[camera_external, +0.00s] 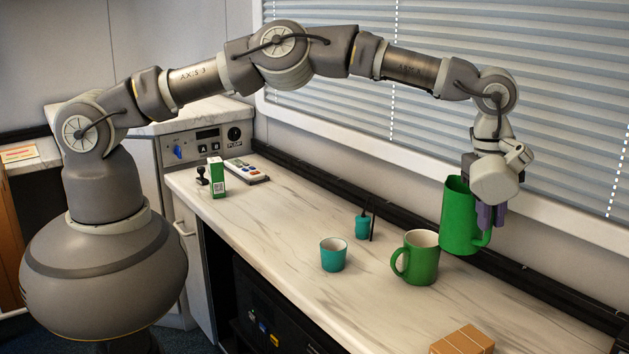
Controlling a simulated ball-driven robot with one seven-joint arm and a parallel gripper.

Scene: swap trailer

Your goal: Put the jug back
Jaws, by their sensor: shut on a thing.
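The green jug (459,222) is held up at the right, near the back edge of the counter, and looks nearly upright. My gripper (489,214) is shut on the jug at its right side, by the handle. The handle is partly hidden by the purple fingers. The jug's base appears above the counter, but I cannot tell the exact height. A green mug (423,262) with a pale inside stands on the counter in front and to the left of the jug.
A teal cup (333,255) and a small teal pot (363,226) with dark sticks stand left of the mug. A brown box (462,340) lies at the front right. Window blinds rise behind the counter (275,225).

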